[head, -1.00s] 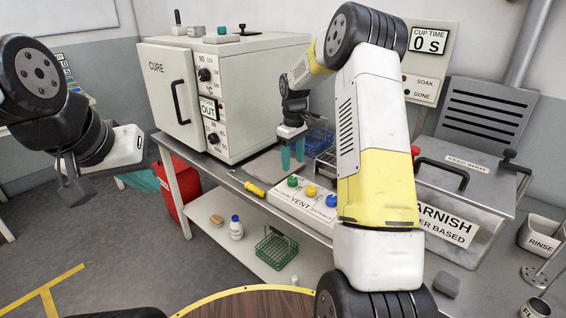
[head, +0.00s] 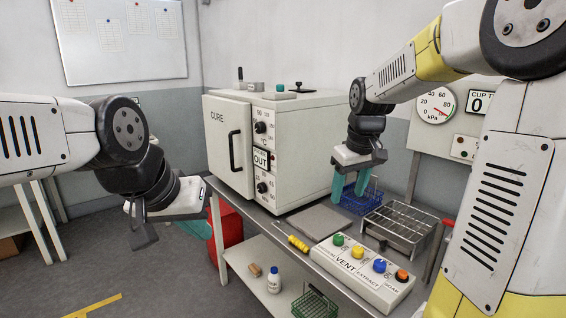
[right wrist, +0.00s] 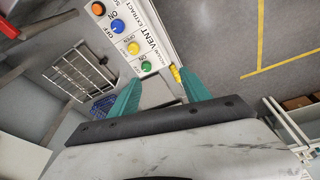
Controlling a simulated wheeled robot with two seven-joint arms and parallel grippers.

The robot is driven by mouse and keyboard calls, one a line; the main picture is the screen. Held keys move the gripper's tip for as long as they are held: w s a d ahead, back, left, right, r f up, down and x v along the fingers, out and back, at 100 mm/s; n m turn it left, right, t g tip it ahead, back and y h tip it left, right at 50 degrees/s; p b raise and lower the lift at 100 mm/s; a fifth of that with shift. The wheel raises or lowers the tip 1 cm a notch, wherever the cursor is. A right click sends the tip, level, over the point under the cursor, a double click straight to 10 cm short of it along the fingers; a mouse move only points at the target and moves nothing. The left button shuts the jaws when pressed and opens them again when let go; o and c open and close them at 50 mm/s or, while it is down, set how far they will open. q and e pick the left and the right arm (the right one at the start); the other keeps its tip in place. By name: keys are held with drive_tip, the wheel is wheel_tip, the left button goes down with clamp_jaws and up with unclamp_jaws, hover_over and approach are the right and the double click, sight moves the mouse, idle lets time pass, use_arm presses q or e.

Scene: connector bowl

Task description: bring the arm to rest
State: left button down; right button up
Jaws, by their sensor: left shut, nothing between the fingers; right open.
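My left gripper (head: 194,228) hangs at the left in the head view, clear of the bench and in front of the red bin. Its teal fingers are partly hidden behind the hand and are shut on nothing. My right gripper (head: 350,186) points down above the bench, right of the cure oven. Its two teal fingers are apart with nothing between them. In the right wrist view the open fingers (right wrist: 160,92) hang above the bench by the vent button box (right wrist: 140,35).
The cure oven (head: 232,155) stands on the bench with its door shut. A grey plate (head: 318,221), a yellow screwdriver (head: 298,243), a wire rack (head: 402,222) and a blue basket (head: 350,205) lie near my right gripper.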

drive_tip(key=s+a+r+m+t, duration=0.1)
drive_tip(key=s+m, duration=0.1)
drive_tip(key=s, duration=0.7)
drive_tip(key=s+a+r+m+t+y, duration=0.1)
drive_tip(key=s+m+t, duration=0.1)
drive_tip(key=s, duration=0.8)
drive_tip(key=shift+s+a+r+y, duration=0.25)
drive_tip(key=shift+s+a+y, duration=0.05)
